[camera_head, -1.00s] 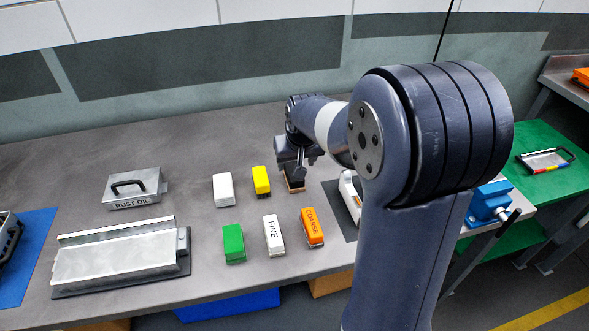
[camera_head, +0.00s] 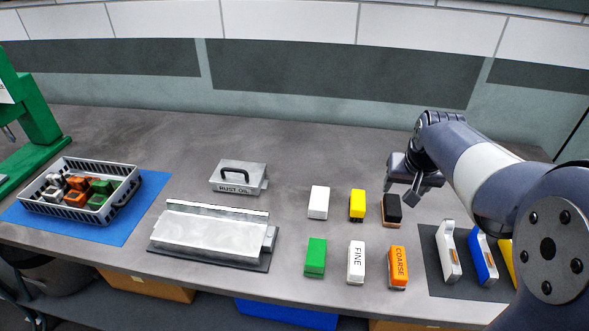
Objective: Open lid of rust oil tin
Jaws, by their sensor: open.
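The rust oil tin (camera_head: 238,187) is a silver box marked RUST OIL, standing on the grey bench left of the middle. Its lid (camera_head: 250,170) lies flat on top and carries a black arched handle (camera_head: 238,173); it looks closed. My gripper (camera_head: 415,194) is at the right, above the bench near a black and brown block (camera_head: 392,210). It is open and far to the right of the tin. The fingers are small and partly hard to make out, and I see nothing held between them.
A long metal plate fixture (camera_head: 215,232) lies in front of the tin. A basket (camera_head: 80,190) of parts sits on a blue mat at left. The bench behind the tin is clear.

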